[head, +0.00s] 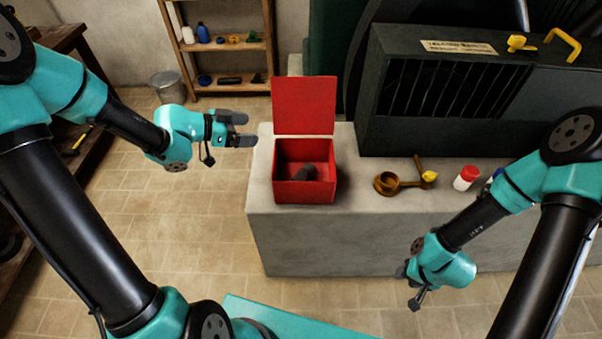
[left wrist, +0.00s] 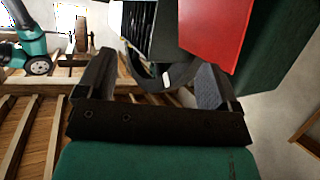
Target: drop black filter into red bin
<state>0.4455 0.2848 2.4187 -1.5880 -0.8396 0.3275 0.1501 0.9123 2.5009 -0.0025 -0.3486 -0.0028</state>
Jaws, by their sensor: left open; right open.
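The red bin (head: 306,192) stands on the left part of the grey bench with its lid (head: 304,104) raised upright at the back. A dark cylindrical object, which looks like the black filter (head: 306,173), lies inside the bin. My left gripper (head: 246,129) is open and empty, up and to the left of the bin. In the left wrist view its two fingers (left wrist: 155,85) are spread, and the red lid (left wrist: 215,30) shows beyond them. My right gripper (head: 408,286) hangs low in front of the bench, well right of the bin; its fingers are small in the picture.
A dark slatted machine (head: 450,95) stands behind. A shelf (head: 228,55) and a metal bucket (head: 168,86) are at the back left.

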